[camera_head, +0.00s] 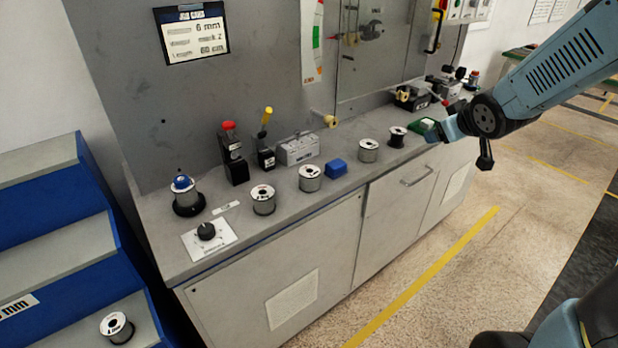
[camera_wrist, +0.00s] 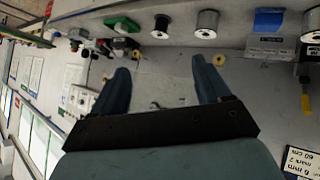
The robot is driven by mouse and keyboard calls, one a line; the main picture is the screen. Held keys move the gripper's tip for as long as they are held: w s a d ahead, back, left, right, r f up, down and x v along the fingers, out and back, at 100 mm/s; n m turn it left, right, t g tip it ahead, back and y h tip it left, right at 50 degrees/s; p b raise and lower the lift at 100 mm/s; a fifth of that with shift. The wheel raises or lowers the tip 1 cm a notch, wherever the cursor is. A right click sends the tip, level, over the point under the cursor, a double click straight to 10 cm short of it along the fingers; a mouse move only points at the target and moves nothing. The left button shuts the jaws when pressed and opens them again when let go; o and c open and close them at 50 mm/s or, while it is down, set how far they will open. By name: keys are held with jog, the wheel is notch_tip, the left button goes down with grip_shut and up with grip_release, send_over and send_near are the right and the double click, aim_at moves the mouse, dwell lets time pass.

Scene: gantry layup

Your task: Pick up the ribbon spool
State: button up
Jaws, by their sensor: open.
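Several ribbon spools with pale round tops stand on the grey bench. Silver ones are a left spool (camera_head: 263,200), a middle spool (camera_head: 310,179) and a right spool (camera_head: 368,151); a darker spool (camera_head: 398,137) stands further right. Another spool (camera_head: 117,328) sits on a blue step at lower left. In the wrist view the dark spool (camera_wrist: 160,27) and a silver spool (camera_wrist: 206,24) lie beyond the fingers, near the top edge. A further spool (camera_wrist: 312,33) is at the right edge. My gripper (camera_wrist: 160,68) is open and empty, apart from the spools.
A blue block (camera_head: 336,168) and a green-topped item (camera_head: 426,127) stand among the spools. A grey box (camera_head: 298,149), a red-knobbed lever (camera_head: 232,153) and a yellow-knobbed lever (camera_head: 266,140) stand behind. The grey panel rises behind the bench. The floor in front is clear.

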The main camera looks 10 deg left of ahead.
jog(key=w+a+f+n+y, duration=0.3)
jog(key=a+f, duration=0.3)
jog(key=n+g+y, duration=0.4)
jog(key=g+y, duration=0.1)
jog(key=y, duration=0.7)
send_near(313, 173)
jog(key=x, duration=0.8)
jog(key=shift+w+d+f, duration=0.2)
jog(key=shift+w+f, duration=0.2)
jog(key=shift+x, duration=2.7)
jog(key=shift+s, duration=0.15)
jog(key=c, duration=1.1)
